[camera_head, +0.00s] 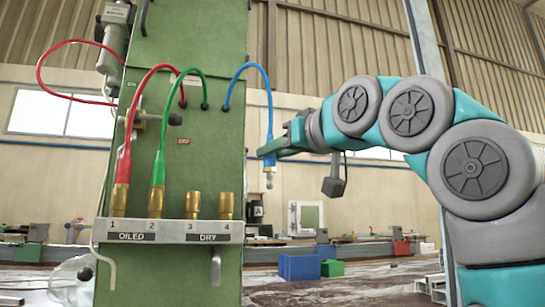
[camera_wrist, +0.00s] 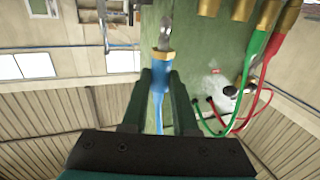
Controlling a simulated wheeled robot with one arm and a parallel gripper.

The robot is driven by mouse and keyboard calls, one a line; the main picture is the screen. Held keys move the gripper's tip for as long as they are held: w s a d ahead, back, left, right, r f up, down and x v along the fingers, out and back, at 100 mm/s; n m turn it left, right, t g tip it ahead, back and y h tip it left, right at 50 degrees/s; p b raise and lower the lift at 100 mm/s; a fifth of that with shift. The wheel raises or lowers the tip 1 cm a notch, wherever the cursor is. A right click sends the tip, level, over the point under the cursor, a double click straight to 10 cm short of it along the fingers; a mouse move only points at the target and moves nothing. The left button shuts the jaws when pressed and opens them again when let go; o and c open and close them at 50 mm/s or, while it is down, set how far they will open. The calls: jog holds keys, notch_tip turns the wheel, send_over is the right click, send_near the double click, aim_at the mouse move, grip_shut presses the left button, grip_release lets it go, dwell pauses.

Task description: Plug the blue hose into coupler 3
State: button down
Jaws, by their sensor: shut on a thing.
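The blue hose (camera_head: 266,80) loops out of the green panel, and its plug end (camera_head: 269,165) hangs with the metal tip down. My gripper (camera_head: 270,149) is shut on the blue hose's end, to the right of the panel. In the wrist view my gripper (camera_wrist: 160,72) holds the hose, with its blue collar (camera_wrist: 163,57) and metal tip (camera_wrist: 164,35) beyond the fingers. Coupler 3 (camera_head: 195,205) is a brass socket on the strip marked DRY, left of and lower than the plug. The plug is apart from it, and coupler 3 looks empty.
Coupler 4 (camera_head: 225,206) is empty beside coupler 3. The red hose (camera_head: 125,160) is in coupler 1 and the green hose (camera_head: 159,165) in coupler 2, both marked OILED.

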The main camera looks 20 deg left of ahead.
jog(key=shift+s+d+b, duration=0.4)
jog(key=shift+s+d, duration=0.15)
jog(key=shift+s, duration=0.3)
jog(key=shift+s+d+b, duration=0.35)
jog(key=shift+s+d, duration=0.15)
jog(key=shift+s, duration=0.35)
jog(key=shift+a, duration=0.1)
jog(key=s+a+p, duration=0.1)
jog(key=s+a, duration=0.6)
jog(key=a, duration=0.4)
jog(key=shift+a+r, duration=0.2)
dwell(0.8)
dwell(0.4)
jog(key=shift+w+a+p, duration=0.55)
jog(key=shift+w+a, duration=0.1)
jog(key=shift+w, duration=0.4)
jog(key=shift+w+a+p, duration=0.6)
jog(key=shift+w, duration=0.4)
jog(key=shift+w+a+p, duration=0.55)
jog(key=shift+w+a, duration=0.1)
jog(key=shift+w, duration=0.4)
jog(key=shift+w+a, duration=0.15)
jog(key=shift+w, duration=0.1)
